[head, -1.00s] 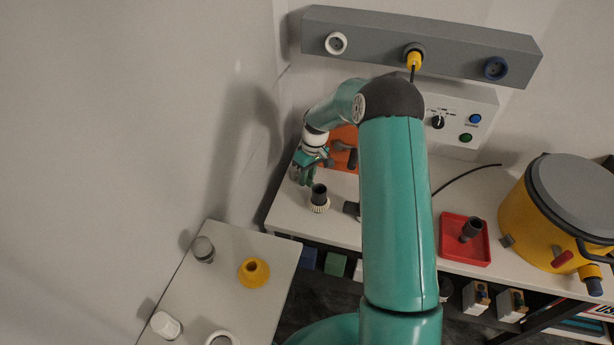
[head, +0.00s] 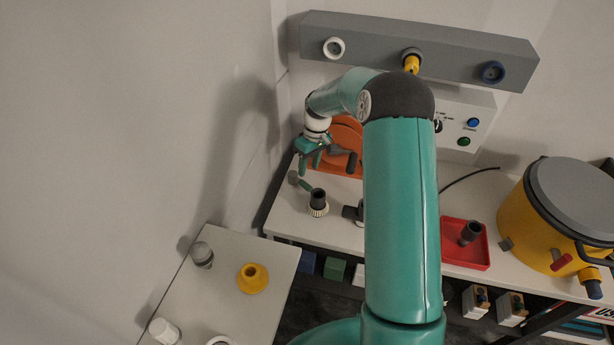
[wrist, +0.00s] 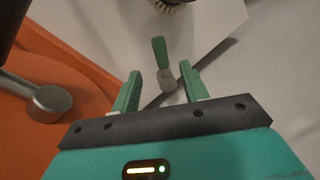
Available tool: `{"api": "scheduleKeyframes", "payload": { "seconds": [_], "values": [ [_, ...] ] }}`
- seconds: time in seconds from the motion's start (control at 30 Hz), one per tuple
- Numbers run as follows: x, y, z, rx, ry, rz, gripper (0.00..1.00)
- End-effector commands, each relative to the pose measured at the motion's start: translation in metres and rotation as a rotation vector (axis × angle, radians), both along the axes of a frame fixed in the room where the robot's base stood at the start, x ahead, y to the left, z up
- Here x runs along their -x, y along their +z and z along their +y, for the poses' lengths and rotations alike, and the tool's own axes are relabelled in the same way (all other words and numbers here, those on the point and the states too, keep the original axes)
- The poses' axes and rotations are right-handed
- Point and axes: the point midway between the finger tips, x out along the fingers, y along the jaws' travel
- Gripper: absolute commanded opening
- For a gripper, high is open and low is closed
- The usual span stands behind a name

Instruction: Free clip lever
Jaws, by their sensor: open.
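The clip lever is a small green handle (wrist: 159,50) on a pale grey knob-like end (wrist: 168,80), seen in the wrist view just beyond and between my fingertips. In the head view the green lever (head: 305,185) shows low on the white bench, beside a grey block (head: 293,177) at its left end. My gripper (head: 310,164) is open and empty above and behind the lever. In the wrist view my gripper (wrist: 160,69) has its two green fingers apart on either side of the line to the lever. No contact is visible.
An orange housing (wrist: 70,75) with a grey knob (wrist: 48,103) stands close on the left. A dark cylinder with a pale ribbed collar (head: 318,203) stands near the lever. A red tray (head: 464,262) and a yellow pot (head: 540,225) are farther right on the bench.

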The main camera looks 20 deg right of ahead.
Motion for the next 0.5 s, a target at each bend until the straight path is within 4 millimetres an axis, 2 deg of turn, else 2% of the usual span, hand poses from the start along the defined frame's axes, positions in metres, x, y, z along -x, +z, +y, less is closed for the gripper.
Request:
{"api": "scheduleKeyframes", "payload": {
  "seconds": [0.1,0.23,0.33,0.5],
  "values": [
    [-0.003,0.028,-0.005,0.0,-0.001,-0.004,0.44],
    [-0.005,0.052,-0.009,0.0,0.0,-0.004,0.44],
    [-0.007,0.065,-0.011,0.0,0.001,-0.002,0.44],
    [-0.007,0.074,-0.013,0.0,0.002,0.0,0.44]
  ]
}}
